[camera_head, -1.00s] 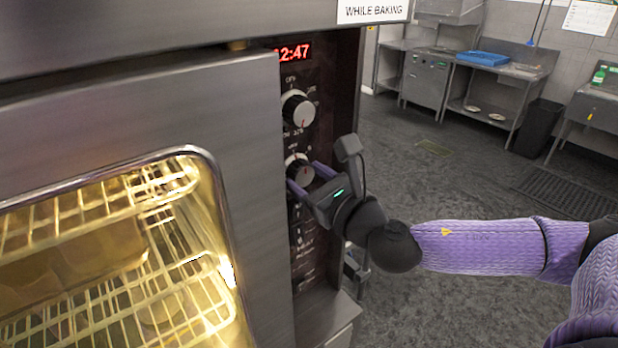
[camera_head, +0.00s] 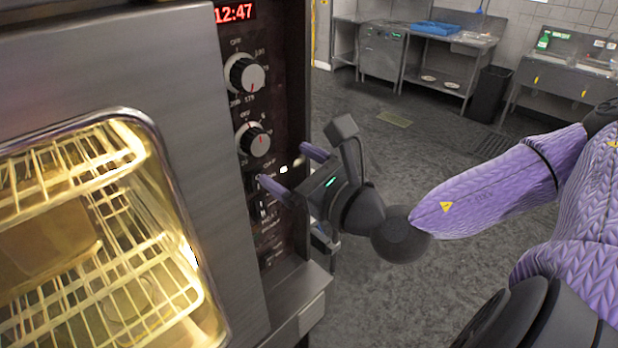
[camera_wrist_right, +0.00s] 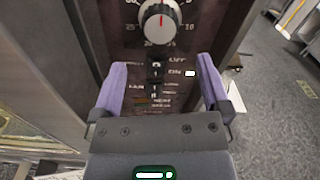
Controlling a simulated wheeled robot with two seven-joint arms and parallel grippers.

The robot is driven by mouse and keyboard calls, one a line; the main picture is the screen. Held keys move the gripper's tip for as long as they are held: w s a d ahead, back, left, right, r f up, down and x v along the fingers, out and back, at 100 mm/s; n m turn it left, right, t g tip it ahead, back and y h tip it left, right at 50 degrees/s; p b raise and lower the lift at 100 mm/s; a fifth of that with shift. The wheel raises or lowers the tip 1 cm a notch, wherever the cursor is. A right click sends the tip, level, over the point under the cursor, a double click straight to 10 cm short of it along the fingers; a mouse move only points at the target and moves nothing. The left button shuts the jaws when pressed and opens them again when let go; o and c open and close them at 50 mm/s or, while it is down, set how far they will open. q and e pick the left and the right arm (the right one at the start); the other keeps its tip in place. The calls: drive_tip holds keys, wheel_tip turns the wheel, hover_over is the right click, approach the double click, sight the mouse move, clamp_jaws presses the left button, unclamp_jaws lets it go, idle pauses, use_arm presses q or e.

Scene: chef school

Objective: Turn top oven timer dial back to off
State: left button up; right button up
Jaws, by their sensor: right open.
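The oven's control panel (camera_head: 275,215) has two black dials with pale faces. The lower dial (camera_head: 257,140) has OFF printed above it and a short red mark on its face. This dial is also at the top of the right wrist view (camera_wrist_right: 160,22), partly cut off, with its red mark near upright there. The upper dial (camera_head: 246,75) has a red mark low on its face. My right gripper (camera_head: 284,165) is open and empty, just below and in front of the lower dial, apart from it. In the wrist view its purple fingers (camera_wrist_right: 162,65) flank the switches. My left gripper is out of view.
The lit oven window (camera_head: 95,235) with wire racks fills the left. A red clock display (camera_head: 235,13) reads 12:47. A metal ledge (camera_head: 285,298) juts out below the panel. Open floor lies right of the oven, with steel counters (camera_head: 470,45) and a black bin (camera_head: 490,95) behind.

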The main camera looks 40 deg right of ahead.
use_arm(q)
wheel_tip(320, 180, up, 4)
drive_tip(key=p, duration=0.2)
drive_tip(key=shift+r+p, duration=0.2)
drive_tip(key=shift+p, duration=0.1)
use_arm(e)
drive_tip(key=s, duration=0.4)
drive_tip(key=shift+d+r, duration=0.15)
drive_tip(key=shift+r, duration=0.15)
